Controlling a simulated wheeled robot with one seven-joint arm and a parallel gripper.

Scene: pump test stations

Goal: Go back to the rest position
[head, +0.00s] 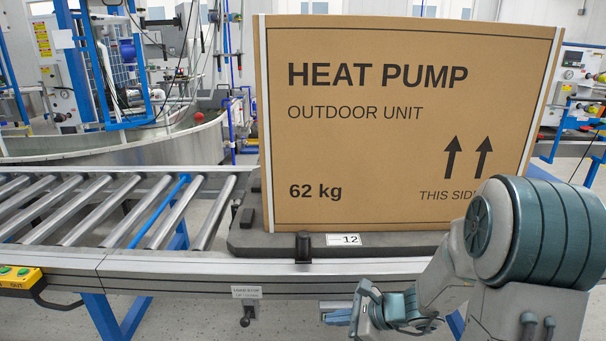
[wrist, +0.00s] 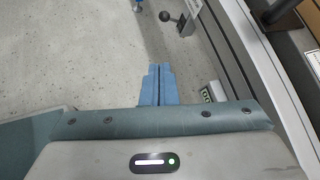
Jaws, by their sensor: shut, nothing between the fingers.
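My gripper (head: 337,312) is low in front of the conveyor frame in the head view, to the left of my arm's large joint. In the wrist view its blue fingers (wrist: 158,85) are together with no gap and hold nothing. Below and behind it is only the floor. The gripper is apart from the conveyor rail and from the box.
A large cardboard heat pump box (head: 400,130) stands on a dark pallet (head: 270,240) on the roller conveyor (head: 100,210). A lever with a black knob (head: 246,318) hangs under the rail, below a small label. A yellow button box (head: 20,278) is at the left.

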